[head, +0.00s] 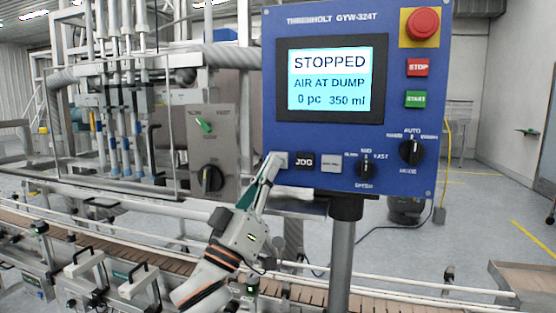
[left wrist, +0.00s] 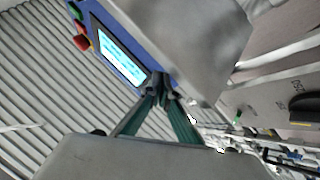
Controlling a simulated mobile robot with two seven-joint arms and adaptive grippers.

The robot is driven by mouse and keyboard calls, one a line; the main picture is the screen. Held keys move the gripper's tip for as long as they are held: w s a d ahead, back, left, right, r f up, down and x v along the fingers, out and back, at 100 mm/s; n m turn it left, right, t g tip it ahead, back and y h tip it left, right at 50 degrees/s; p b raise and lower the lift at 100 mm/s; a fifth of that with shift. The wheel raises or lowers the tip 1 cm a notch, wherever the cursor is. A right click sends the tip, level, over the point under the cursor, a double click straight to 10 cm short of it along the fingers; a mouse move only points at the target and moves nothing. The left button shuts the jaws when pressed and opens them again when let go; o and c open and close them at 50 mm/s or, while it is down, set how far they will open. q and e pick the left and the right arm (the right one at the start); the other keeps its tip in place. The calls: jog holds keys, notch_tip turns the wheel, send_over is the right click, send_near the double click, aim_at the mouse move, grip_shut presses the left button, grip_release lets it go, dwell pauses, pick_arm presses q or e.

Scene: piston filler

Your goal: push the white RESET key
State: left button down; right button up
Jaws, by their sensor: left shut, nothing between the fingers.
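The blue control panel (head: 340,30) carries a row of keys under its screen. A pale key (head: 283,158) at the left end of the row is mostly hidden by my fingertips, and its label cannot be read. It stands left of the black JOG key (head: 304,162). A light grey key (head: 331,166) right of JOG has a label too small to read. My left gripper (head: 273,160) is shut and empty, its tips at the leftmost key; contact cannot be told. In the left wrist view the closed tips (left wrist: 160,82) meet the panel's edge. My right gripper is not in view.
The screen (head: 330,78) reads STOPPED, AIR AT DUMP, 0 pc, 350 ml. Red emergency button (head: 423,23), STOP (head: 418,67) and START (head: 415,99) keys sit at right. Two black knobs (head: 367,167) (head: 411,152) are lower right. A grey knob box (head: 212,150) stands left.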

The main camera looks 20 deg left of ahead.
pick_arm(q)
jog(key=shift+s+a+p, duration=0.1)
jog(key=shift+s+p, duration=0.9)
jog(key=shift+s, duration=1.5)
